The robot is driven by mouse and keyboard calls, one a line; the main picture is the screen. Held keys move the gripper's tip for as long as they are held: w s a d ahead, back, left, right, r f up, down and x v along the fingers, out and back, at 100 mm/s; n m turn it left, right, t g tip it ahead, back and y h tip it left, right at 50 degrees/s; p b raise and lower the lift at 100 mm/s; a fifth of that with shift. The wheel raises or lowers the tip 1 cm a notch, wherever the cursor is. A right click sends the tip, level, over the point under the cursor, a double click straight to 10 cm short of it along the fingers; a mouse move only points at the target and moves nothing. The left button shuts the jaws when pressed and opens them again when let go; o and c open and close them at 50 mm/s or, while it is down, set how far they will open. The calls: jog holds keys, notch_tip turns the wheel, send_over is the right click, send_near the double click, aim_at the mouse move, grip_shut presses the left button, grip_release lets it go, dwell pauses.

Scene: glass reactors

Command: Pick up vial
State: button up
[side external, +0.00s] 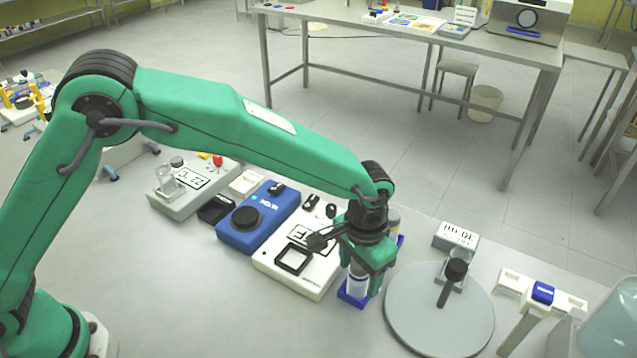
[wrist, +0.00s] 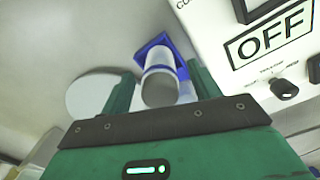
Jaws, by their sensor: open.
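The vial (side external: 357,280) is a clear and whitish cylinder standing upright in a small blue holder (side external: 349,299), just right of the white device with the black square frame. In the wrist view the vial (wrist: 160,84) shows its grey cap end, with a blue band on its body, and the blue holder (wrist: 150,46) behind it. My gripper (side external: 370,279) points down over the vial. In the wrist view my gripper's two green fingers (wrist: 160,95) are open, one on each side of the vial, with gaps visible. I cannot tell whether either finger touches it.
A white device (side external: 318,284) stands close left of the holder; its OFF label shows in the wrist view. A blue stirrer (side external: 254,233) and a grey device (side external: 190,197) lie farther left. A round grey plate (side external: 410,312) lies to the right, with a white stand (side external: 520,325) beyond it.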

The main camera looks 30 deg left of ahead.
dwell(0.4)
jog(key=c, duration=1)
jog(key=shift+c, duration=0.2)
jog(key=shift+r, duration=0.1)
jog(key=shift+r, duration=1.25)
jog(key=shift+s+r, duration=0.1)
jog(key=shift+r, duration=0.7)
jog(key=s+d+r, duration=0.4)
jog(key=s+r, duration=0.2)
jog(key=s, duration=0.4)
jog(key=shift+s+r, duration=0.35)
jog(key=shift+s, duration=0.05)
